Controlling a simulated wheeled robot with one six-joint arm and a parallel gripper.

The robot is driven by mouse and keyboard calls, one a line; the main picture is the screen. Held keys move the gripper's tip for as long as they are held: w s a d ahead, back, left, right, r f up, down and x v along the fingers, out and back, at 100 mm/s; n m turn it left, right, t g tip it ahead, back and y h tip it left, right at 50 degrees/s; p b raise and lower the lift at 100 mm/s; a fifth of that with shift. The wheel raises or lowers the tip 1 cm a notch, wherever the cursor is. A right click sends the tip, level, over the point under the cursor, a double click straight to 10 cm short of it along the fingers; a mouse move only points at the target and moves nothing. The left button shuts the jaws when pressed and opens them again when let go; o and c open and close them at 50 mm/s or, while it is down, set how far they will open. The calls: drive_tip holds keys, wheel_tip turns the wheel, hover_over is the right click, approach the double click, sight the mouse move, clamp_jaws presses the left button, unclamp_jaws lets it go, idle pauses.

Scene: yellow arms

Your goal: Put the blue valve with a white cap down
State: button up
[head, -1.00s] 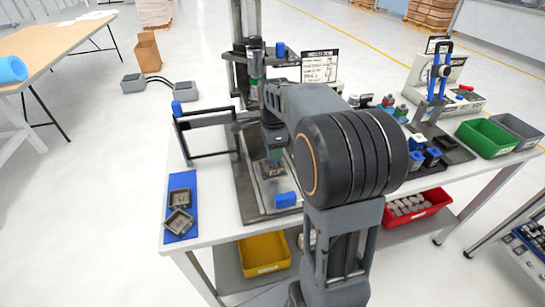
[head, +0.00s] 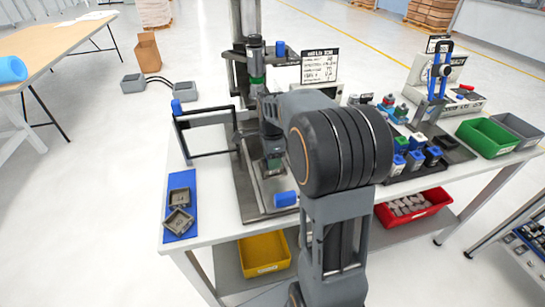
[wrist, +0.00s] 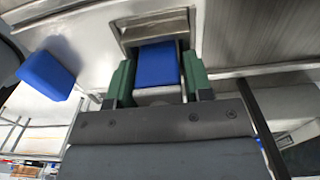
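My gripper (head: 273,166) is low over the grey metal fixture plate (head: 250,195) on the workbench. In the wrist view, its green fingers (wrist: 158,82) stand close on both sides of the blue valve (wrist: 157,64). A pale grey-white part of the valve shows on the side toward the gripper body. The fingers appear shut on it. The valve lies beside a square-edged metal recess (wrist: 155,27); whether it touches the fixture cannot be told. In the head view, my gripper hides the valve.
A blue block (head: 286,199) on the fixture's front edge is near the gripper; it also shows in the wrist view (wrist: 47,75). A press column (head: 254,70) stands behind. Several capped valves (head: 415,160) stand in a rack at right. A blue mat (head: 181,229) is at left.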

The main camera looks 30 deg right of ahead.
drive_tip(key=shift+o, duration=1.4)
drive_tip(key=shift+r, duration=0.1)
wheel_tip(320, 180, up, 11)
drive_tip(key=shift+r+p, duration=0.1)
drive_tip(key=shift+p, duration=0.6)
drive_tip(key=shift+s+r, duration=0.1)
drive_tip(key=shift+r, duration=0.2)
drive_tip(key=s+a+f+n+t, duration=0.1)
drive_tip(key=s+a+f+n, duration=0.3)
drive_tip(key=s+n, duration=0.4)
drive_tip(key=s+a+f+n+t, duration=0.2)
drive_tip(key=s+a+f+n, duration=0.2)
drive_tip(key=s+n, duration=0.4)
drive_tip(key=a+n, duration=0.1)
drive_tip(key=n, duration=0.3)
drive_tip(key=shift+a, duration=0.25)
